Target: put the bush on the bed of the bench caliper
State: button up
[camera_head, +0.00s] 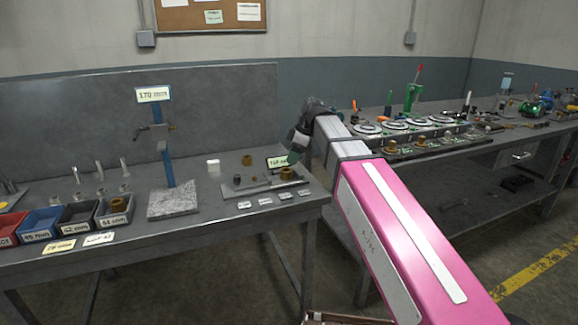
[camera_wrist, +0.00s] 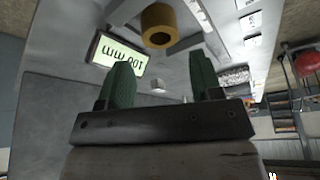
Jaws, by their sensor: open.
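A brass-coloured bush (camera_head: 287,173) stands upright at the right part of the bench caliper (camera_head: 262,184), a low grey fixture on the left bench. In the wrist view the bush (camera_wrist: 158,27) shows its round bore, and it appears to rest on the grey bed (camera_wrist: 187,43). My gripper (camera_head: 297,152) is just above and behind the bush. In the wrist view my gripper (camera_wrist: 163,72) has its two green fingers wide apart, with nothing between them. The bush is beyond the fingertips and apart from them.
A sign (camera_head: 277,161) reading 100 mm stands beside the caliper. A dark bush (camera_head: 247,160) and a small white block (camera_head: 213,165) are behind it. A blue stand on a granite base (camera_head: 172,201) and several bins (camera_head: 76,219) are to the left. Small labels line the front edge.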

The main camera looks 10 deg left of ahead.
jog(key=shift+v, duration=2.7)
